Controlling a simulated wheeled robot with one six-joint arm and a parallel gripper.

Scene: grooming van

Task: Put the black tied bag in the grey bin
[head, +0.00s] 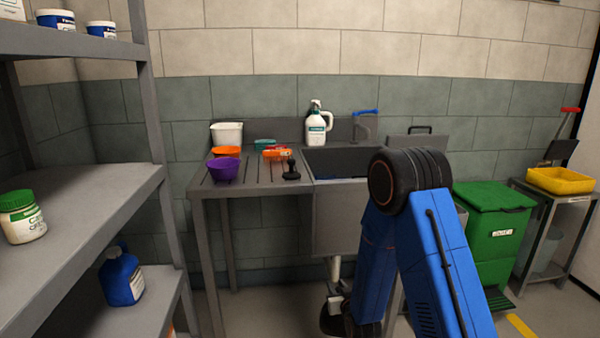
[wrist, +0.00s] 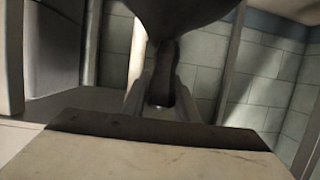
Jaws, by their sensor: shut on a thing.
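In the wrist view my gripper (wrist: 160,104) is shut on the narrow neck of a dark, rounded thing, which looks like the black tied bag (wrist: 187,14). The bag's wide part fills the top of that view and is cut off by its edge. In the head view my blue arm reaches down in front of the sink, and the gripper end is low and mostly hidden behind it. I cannot make out the bag clearly there. I cannot identify a grey bin with certainty in either view.
Grey shelving (head: 85,235) takes up the left.

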